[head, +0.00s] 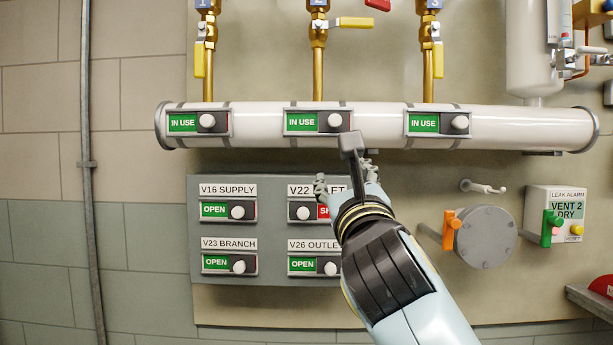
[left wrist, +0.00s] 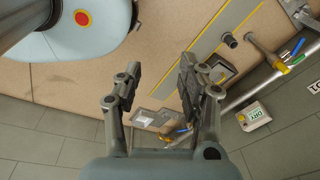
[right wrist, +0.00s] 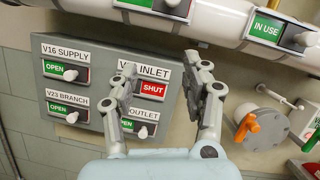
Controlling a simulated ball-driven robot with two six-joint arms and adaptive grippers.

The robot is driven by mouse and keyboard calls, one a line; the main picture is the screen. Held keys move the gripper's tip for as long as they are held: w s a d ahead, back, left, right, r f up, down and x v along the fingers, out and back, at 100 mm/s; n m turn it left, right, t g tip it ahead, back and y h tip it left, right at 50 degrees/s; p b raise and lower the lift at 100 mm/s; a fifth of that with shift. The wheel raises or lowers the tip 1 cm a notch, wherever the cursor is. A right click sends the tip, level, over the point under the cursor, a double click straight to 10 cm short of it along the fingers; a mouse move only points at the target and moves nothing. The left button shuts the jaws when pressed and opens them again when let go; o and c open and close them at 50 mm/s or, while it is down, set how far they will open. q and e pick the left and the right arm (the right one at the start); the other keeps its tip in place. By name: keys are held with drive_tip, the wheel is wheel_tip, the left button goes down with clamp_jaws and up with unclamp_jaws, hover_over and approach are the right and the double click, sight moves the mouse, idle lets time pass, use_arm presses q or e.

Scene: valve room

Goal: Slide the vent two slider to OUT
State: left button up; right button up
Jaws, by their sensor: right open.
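Three sliders sit on the white pipe, each showing green IN USE with its white knob at the right. They are the left slider (head: 198,123), the middle slider (head: 318,121) and the right slider (head: 438,123). I can read no vent number on them. My right gripper (head: 347,166) is open and empty just below the middle slider, with one dark fingertip overlapping its lower right edge. Contact cannot be told. The right wrist view shows the middle slider (right wrist: 155,9) at the top, beyond the spread fingers. My left gripper (left wrist: 158,75) is open and empty, seen only in its wrist view.
A grey panel (head: 270,186) below the pipe (head: 378,122) carries several labelled sliders; V22 INLET shows SHUT. Yellow-handled valves stand above the pipe. A round grey flange (head: 485,237) and a leak alarm box (head: 562,205) reading VENT 2 DRY are at right.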

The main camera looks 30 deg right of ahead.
drive_tip(key=m+p, duration=0.1)
approach(336, 123)
drive_tip(key=shift+t+h, duration=0.3)
drive_tip(key=shift+h, duration=0.1)
drive_tip(key=x, duration=0.2)
drive_tip(key=p+x, duration=0.1)
drive_tip(key=x, duration=0.2)
drive_tip(key=shift+w+a+f, duration=0.1)
drive_tip(key=shift+a+f, duration=0.05)
drive_tip(key=shift+f, duration=0.1)
drive_tip(key=x, duration=0.5)
drive_tip(key=shift+f+p, duration=0.15)
drive_tip(key=shift+p, duration=0.15)
use_arm(q)
wheel_tip(336, 123, up, 3)
drive_tip(key=shift+r, duration=0.2)
use_arm(e)
drive_tip(key=shift+c, duration=1.2)
use_arm(q)
drive_tip(key=shift+s, duration=0.25)
use_arm(e)
clamp_jaws()
